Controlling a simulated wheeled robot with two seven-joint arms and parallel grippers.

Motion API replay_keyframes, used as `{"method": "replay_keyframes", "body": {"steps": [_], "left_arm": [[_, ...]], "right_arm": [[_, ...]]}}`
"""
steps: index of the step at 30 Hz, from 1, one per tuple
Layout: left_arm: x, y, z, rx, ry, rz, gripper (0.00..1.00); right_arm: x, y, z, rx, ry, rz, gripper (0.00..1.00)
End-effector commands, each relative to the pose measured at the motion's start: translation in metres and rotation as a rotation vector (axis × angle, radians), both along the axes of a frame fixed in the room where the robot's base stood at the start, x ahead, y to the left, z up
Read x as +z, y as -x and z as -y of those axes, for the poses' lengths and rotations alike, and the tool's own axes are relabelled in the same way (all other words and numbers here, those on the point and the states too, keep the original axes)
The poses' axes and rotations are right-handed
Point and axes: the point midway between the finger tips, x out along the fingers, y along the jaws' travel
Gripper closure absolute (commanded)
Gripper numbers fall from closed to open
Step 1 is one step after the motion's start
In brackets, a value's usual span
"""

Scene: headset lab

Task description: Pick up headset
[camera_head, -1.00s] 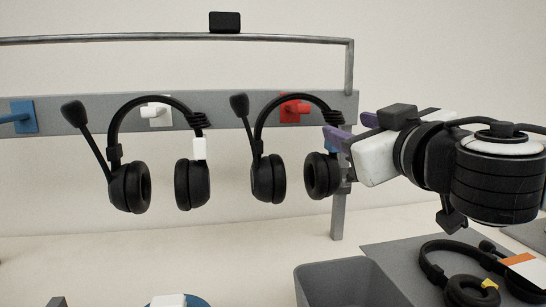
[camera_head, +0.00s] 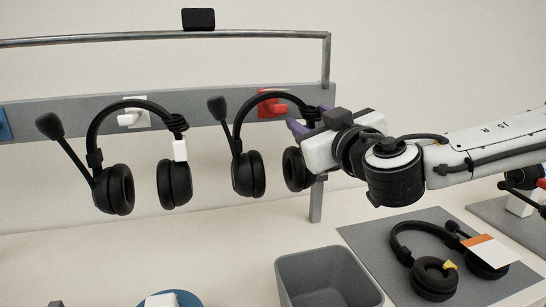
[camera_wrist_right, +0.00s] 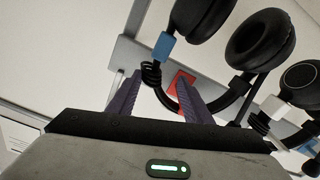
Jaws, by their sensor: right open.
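A black headset with a boom microphone (camera_head: 249,172) hangs from a red hook (camera_head: 272,104) on the rail. My right gripper (camera_head: 303,124) is open at the right side of its headband, by the coiled cable. In the right wrist view, the purple fingers of my right gripper (camera_wrist_right: 158,82) point at this headset (camera_wrist_right: 260,42), with part of the headband and coil between them. A blue clip (camera_wrist_right: 164,46) sits near one ear cup. I cannot tell whether the fingers touch the band. My left gripper is out of view.
Another headset (camera_head: 113,188) with a white clip hangs from a white hook (camera_head: 130,118). A third headset (camera_head: 433,278) with an orange-and-white card lies on a grey mat (camera_head: 378,240). A grey bin (camera_head: 325,262) stands below. A rail post (camera_head: 316,200) is close to my gripper.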

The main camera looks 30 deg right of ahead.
Motion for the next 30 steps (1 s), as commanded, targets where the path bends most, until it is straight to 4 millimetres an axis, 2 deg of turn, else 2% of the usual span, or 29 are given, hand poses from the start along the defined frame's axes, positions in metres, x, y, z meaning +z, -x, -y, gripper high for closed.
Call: {"method": "replay_keyframes", "body": {"steps": [3, 6, 14, 22, 30], "left_arm": [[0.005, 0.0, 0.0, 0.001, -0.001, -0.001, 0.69], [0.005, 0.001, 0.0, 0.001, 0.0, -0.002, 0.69], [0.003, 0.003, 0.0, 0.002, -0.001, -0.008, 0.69], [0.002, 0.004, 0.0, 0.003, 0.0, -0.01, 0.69], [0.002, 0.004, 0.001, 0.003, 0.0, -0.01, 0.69]], "right_arm": [[0.0, -0.018, 0.005, -0.002, 0.004, -0.002, 0.54], [-0.001, -0.027, 0.007, -0.001, 0.001, -0.002, 0.54], [-0.001, -0.03, 0.008, 0.001, -0.001, -0.001, 0.54], [0.0, -0.03, 0.008, 0.001, -0.001, 0.0, 0.98], [0.001, -0.03, 0.007, 0.001, -0.001, 0.002, 1.0]]}}
